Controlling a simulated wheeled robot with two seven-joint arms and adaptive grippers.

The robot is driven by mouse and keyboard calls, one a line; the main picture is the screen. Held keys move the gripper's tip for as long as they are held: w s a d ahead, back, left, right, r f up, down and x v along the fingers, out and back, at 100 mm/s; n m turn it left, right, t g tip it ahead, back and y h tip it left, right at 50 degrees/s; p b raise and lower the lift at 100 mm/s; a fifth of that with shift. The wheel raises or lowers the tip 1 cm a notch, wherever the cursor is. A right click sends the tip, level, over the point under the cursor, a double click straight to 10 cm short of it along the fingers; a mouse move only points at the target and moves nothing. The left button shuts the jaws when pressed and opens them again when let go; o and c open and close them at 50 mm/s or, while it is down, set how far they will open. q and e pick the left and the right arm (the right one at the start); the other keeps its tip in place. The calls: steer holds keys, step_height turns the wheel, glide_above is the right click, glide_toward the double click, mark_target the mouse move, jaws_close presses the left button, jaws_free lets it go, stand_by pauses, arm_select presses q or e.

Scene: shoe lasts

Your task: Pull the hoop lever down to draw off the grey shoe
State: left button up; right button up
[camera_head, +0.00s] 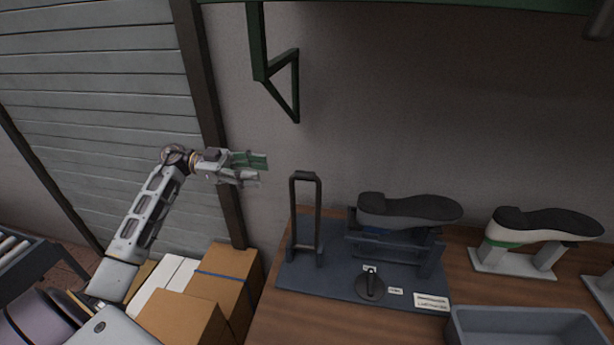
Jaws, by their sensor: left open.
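The grey shoe (408,210) sits sole up on the dark stand of the machine, at the middle right of the head view. The hoop lever (305,178) stands upright at the left end of the machine's dark base plate (325,287), apart from the shoe. My left gripper (262,170) is open and empty, in the air to the left of the hoop lever and a little higher in the picture. It touches nothing. My right gripper is not in view.
A small round knob (369,286) sits on the base plate's front. A white shoe with a dark sole (540,225) is on a stand at right. An empty grey tray (525,325) lies at the table's front right. Cardboard boxes (187,318) stand left of the wooden table (290,328).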

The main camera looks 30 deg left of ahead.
arm_select(q)
steer(key=p, duration=0.2)
glide_toward(317, 178)
steer(key=x, duration=0.3)
steer(key=w+x, duration=0.1)
steer(key=x, duration=0.1)
steer(key=shift+f, duration=0.25)
steer(key=shift+x, duration=1.1)
steer(key=shift+f, duration=0.1)
jaws_close()
